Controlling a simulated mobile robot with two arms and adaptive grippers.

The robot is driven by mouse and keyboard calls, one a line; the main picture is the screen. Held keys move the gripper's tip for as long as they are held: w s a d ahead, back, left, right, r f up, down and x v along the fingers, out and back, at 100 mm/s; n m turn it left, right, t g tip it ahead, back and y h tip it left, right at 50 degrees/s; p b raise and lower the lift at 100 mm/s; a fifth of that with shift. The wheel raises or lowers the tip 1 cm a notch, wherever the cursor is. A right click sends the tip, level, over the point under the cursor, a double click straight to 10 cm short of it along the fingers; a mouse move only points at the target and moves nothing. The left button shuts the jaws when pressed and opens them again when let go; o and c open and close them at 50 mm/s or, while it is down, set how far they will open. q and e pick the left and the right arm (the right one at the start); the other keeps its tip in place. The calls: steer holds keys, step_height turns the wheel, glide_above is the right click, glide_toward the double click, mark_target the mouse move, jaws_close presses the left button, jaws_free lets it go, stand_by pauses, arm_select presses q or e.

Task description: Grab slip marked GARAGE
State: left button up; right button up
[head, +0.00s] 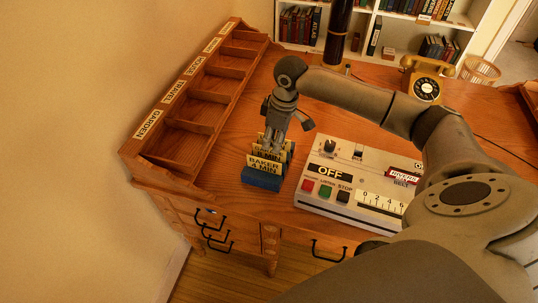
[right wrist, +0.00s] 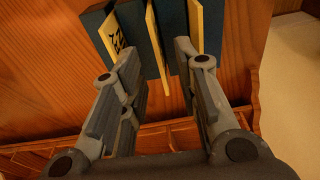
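A small blue holder (head: 262,180) stands on the desk with several yellow slips upright in it. The front slip (head: 264,165) reads "BAKER 4 MIN"; slips behind it are partly hidden, and I cannot read GARAGE on any. My right gripper (head: 283,128) points down just above and behind the front slip. In the right wrist view its fingers (right wrist: 158,58) are apart, with a yellow slip (right wrist: 157,40) seen edge-on in the gap and apart from both fingers. Another slip (right wrist: 109,35) with dark lettering is at the left finger. My left gripper is not in view.
A wooden rack (head: 190,110) with labelled compartments, one reading GARDEN, runs along the desk's left side. A pale control box (head: 350,170) showing OFF stands right of the holder. A yellow telephone (head: 427,85) and a dark column (head: 338,35) are farther back.

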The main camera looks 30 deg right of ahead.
mark_target(269, 156)
steer(key=f, duration=0.1)
steer(key=w+f, duration=0.1)
steer(key=f, duration=0.3)
steer(key=shift+w+a+p, duration=0.2)
steer(key=shift+a+p, duration=0.2)
jaws_close()
